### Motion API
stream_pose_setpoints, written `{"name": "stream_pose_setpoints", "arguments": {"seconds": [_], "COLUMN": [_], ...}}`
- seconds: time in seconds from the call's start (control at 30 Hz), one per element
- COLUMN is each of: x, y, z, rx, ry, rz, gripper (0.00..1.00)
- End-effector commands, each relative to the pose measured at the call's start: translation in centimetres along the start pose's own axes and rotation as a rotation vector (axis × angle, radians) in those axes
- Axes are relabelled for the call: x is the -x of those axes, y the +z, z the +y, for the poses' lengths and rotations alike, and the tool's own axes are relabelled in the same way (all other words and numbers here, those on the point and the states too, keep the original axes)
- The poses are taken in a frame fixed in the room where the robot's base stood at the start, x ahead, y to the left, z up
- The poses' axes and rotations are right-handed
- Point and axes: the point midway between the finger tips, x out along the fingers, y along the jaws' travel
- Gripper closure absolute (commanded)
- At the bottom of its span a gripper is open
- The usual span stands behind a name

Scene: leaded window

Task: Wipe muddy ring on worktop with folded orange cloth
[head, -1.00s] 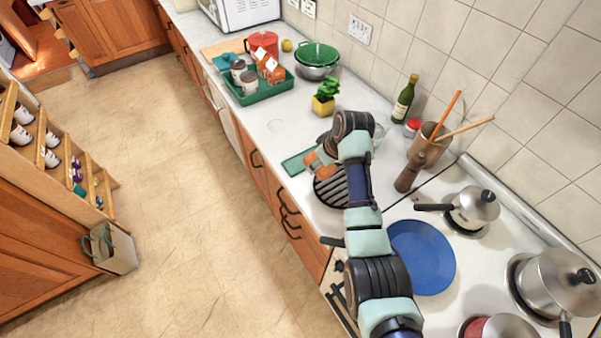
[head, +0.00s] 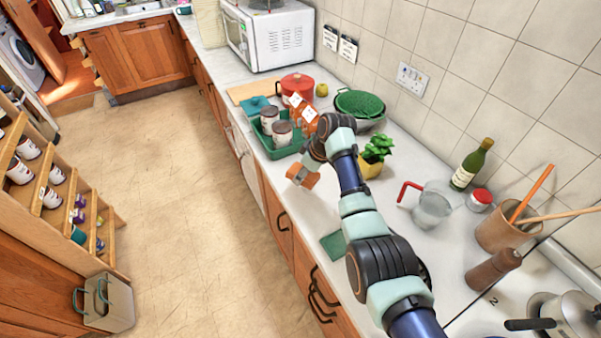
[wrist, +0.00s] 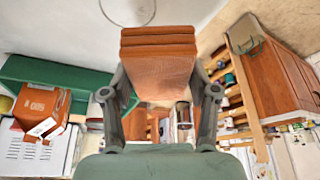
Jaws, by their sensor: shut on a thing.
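The folded orange cloth (head: 303,175) is a thick layered block. It is held low by the worktop's front edge; I cannot tell whether it touches. My gripper (wrist: 160,88) is shut on the cloth, which also fills the middle of the wrist view (wrist: 158,60) between my two dark fingers. A thin dark ring (wrist: 126,25) shows on the pale worktop (wrist: 62,25) at the top of the wrist view, just beyond the cloth and partly cut off by the frame. I cannot make the ring out in the present head view.
A green tray (head: 284,152) with canisters stands beyond my gripper. A plant in a yellow pot (head: 372,168) and a glass jug (head: 432,208) stand right of my arm. A green board (head: 333,246) lies nearer. The worktop's front edge borders the floor (head: 180,230) at left.

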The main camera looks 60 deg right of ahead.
Motion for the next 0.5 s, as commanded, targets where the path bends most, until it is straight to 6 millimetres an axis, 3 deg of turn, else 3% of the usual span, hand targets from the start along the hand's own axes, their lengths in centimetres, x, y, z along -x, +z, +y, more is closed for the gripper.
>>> {"name": "stream_pose_setpoints", "arguments": {"seconds": [0.5], "x": [-5.3], "y": [2.2], "z": [-0.1], "rx": [0.0], "ry": [0.0], "rz": [0.0], "gripper": [0.75]}}
